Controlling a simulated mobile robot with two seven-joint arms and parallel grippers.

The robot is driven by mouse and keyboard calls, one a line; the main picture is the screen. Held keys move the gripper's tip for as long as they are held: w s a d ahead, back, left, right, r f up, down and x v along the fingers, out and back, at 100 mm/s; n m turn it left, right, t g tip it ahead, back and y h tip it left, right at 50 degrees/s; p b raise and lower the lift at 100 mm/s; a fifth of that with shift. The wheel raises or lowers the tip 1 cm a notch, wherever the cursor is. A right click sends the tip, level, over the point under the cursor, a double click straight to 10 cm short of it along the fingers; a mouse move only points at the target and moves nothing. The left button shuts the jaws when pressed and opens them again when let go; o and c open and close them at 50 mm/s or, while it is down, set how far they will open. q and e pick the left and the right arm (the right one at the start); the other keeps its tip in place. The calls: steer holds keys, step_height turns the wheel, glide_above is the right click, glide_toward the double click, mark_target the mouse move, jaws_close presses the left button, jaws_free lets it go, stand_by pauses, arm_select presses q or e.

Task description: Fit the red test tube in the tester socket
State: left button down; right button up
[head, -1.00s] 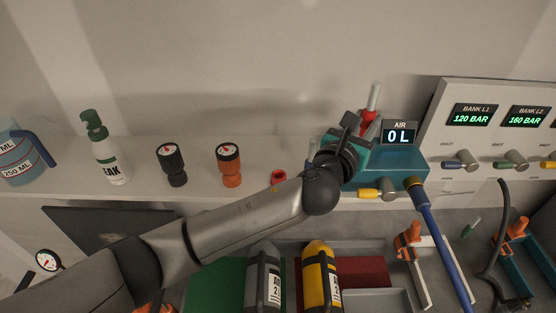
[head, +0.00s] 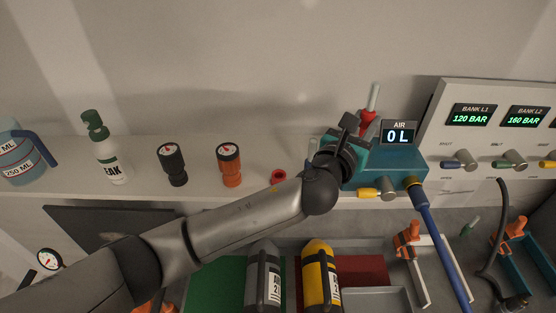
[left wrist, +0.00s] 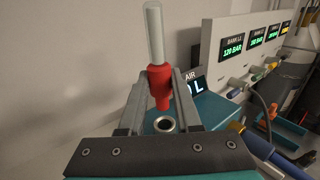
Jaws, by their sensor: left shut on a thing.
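The red test tube (left wrist: 159,82) has a red lower body and a clear upper part. It stands upright between the two fingers of my left gripper (left wrist: 161,92), which is shut on it. In the left wrist view its narrow lower end shows just beyond the metal-ringed tester socket (left wrist: 163,124); the ring's opening is visible and empty. The tube also shows in the head view (head: 368,119), behind my wrist. The teal tester (head: 402,160) carries an AIR display reading 0 L. In the head view my wrist hides the socket. My right gripper is not in view.
A bank panel (head: 480,95) with displays and knobs stands right of the tester. A blue hose (head: 436,235) hangs from the tester's front. Grey and yellow cylinders (head: 320,275) lie below.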

arm_select(q)
steer(key=shift+f+b, duration=1.95)
steer(key=shift+f, duration=0.75)
steer(key=c, duration=0.5)
jaws_free()
steer(key=v, duration=1.5)
steer(key=shift+s+a+b, duration=0.1)
steer(key=shift+b, duration=0.2)
